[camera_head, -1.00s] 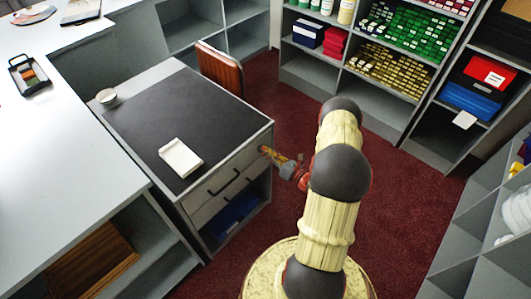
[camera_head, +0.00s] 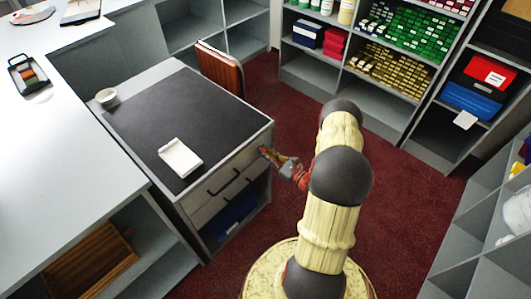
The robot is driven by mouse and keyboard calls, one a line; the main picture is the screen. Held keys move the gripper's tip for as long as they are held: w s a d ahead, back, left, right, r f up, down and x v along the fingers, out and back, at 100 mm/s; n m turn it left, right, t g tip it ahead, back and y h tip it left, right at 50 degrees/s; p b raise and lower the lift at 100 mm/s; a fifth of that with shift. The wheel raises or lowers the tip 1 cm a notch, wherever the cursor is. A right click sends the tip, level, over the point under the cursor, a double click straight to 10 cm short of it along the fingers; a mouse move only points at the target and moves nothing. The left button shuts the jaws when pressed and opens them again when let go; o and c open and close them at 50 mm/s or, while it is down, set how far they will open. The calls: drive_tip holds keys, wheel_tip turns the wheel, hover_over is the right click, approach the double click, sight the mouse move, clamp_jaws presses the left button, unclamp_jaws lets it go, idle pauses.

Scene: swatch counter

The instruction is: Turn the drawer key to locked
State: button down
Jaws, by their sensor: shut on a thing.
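A long white counter (camera_head: 50,150) is at the left. Red carpet (camera_head: 405,200) lies free around my base.

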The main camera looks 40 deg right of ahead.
drive_tip(key=shift+f, duration=0.1)
drive_tip(key=c, duration=2)
unclamp_jaws()
drive_tip(key=shift+s, duration=0.15)
drive_tip(key=s, duration=0.7)
drive_tip(key=s+d, duration=0.1)
drive_tip(key=s, duration=0.3)
drive_tip(key=shift+s, duration=0.35)
